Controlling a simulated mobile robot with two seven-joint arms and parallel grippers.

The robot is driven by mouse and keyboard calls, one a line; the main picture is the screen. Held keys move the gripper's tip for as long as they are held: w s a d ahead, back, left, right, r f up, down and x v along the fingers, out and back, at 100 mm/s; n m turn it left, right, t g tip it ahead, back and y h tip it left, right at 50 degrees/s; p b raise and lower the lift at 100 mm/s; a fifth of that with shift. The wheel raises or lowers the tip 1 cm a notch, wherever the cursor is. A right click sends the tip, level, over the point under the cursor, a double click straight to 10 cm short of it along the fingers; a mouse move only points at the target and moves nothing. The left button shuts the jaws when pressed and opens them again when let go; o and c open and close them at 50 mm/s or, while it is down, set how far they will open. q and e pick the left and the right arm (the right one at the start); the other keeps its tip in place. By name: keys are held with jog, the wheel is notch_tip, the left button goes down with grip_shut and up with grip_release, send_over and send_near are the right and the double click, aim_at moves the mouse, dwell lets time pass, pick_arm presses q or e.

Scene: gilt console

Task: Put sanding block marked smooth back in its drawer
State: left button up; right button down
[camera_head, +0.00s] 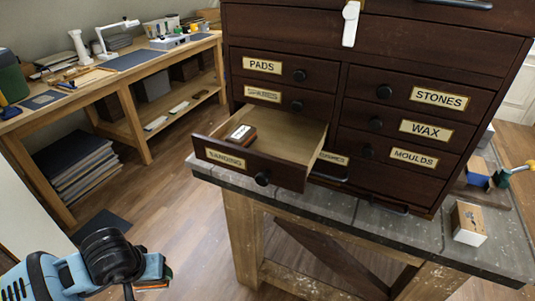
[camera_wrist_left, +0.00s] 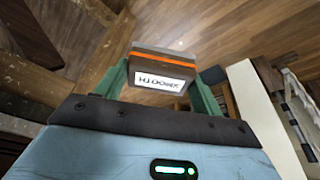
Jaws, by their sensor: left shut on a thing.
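The sanding block marked smooth (camera_wrist_left: 162,69) is brown with an orange stripe and a white label, whose lettering appears upside down in the left wrist view. My left gripper (camera_wrist_left: 160,85) is shut on it between its green fingers. In the head view my left gripper (camera_head: 150,284) is low at the left, apart from and below the drawer; the block is mostly hidden there. The drawer labelled SANDING (camera_head: 285,177) is pulled open from the dark wooden chest. Another block (camera_head: 241,135) with a white label lies inside it, toward the left. My right gripper is not in view.
The chest (camera_head: 430,50) stands on a grey-topped bench (camera_head: 480,250); its PADS, STONES, WAX and MOULDS drawers are shut. A cream-and-brown block (camera_head: 467,222) sits at the bench's right. A cluttered workbench (camera_head: 100,80) stands at the back left. Open floor (camera_head: 180,200) lies between.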

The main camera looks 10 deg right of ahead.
pick_arm(q)
jog(key=s+f+b, duration=0.2)
jog(key=f+b, duration=0.1)
jog(key=f, duration=0.4)
jog(key=s+d+f+g+b, duration=0.1)
jog(key=s+f+b, duration=0.1)
jog(key=f, duration=0.5)
jog(key=shift+f+g+b, duration=0.15)
jog(key=shift+g+b, duration=0.15)
jog(key=shift+b, duration=0.45)
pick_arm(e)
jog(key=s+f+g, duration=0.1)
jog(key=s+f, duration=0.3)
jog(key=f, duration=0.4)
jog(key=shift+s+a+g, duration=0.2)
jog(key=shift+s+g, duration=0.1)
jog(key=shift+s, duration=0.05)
pick_arm(q)
jog(key=shift+s, duration=0.1)
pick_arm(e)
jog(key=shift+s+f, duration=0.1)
